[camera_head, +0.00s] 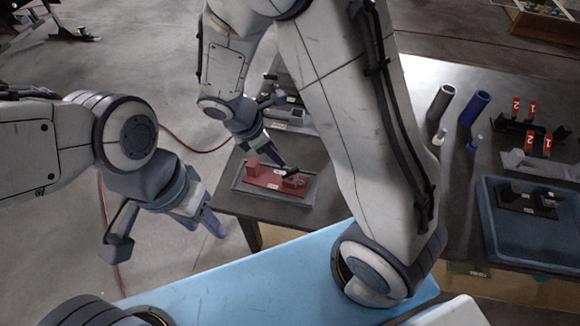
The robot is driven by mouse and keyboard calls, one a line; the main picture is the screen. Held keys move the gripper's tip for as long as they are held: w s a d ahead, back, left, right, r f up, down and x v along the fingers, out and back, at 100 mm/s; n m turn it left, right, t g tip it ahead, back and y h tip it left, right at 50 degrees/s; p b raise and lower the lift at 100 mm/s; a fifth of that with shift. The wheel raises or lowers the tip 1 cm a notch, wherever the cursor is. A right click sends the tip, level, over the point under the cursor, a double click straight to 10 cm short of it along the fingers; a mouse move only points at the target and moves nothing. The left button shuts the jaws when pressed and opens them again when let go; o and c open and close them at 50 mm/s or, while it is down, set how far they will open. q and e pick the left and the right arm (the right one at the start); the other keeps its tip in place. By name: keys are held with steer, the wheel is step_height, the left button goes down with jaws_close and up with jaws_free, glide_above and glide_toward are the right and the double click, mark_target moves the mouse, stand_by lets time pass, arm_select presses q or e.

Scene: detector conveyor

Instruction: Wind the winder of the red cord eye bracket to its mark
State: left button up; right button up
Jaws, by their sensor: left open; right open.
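The red cord eye bracket (262,182) lies in a shallow grey tray (238,186) near the left corner of the dark table. It has a flat red base with raised red blocks at both ends. A small dark part (291,171), perhaps the winder, shows near its right block. The mark cannot be made out. My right gripper (277,163) is open, pointing down just above the bracket; whether it touches is unclear. Its fingers partly hide the bracket's back edge. My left gripper (213,222) is open and empty, off the table's left edge, over the floor.
Behind the bracket stands another grey fixture (287,115). To the right are a grey tube (441,102), a blue tube (474,107), red-tagged holders (515,127) and a blue tray (495,240) holding a black bracket (527,202). My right arm hides the table's middle.

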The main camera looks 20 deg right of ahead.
mark_target(290, 171)
steer(key=b+x, duration=0.1)
steer(key=x, duration=0.9)
steer(key=shift+a, duration=0.15)
jaws_close()
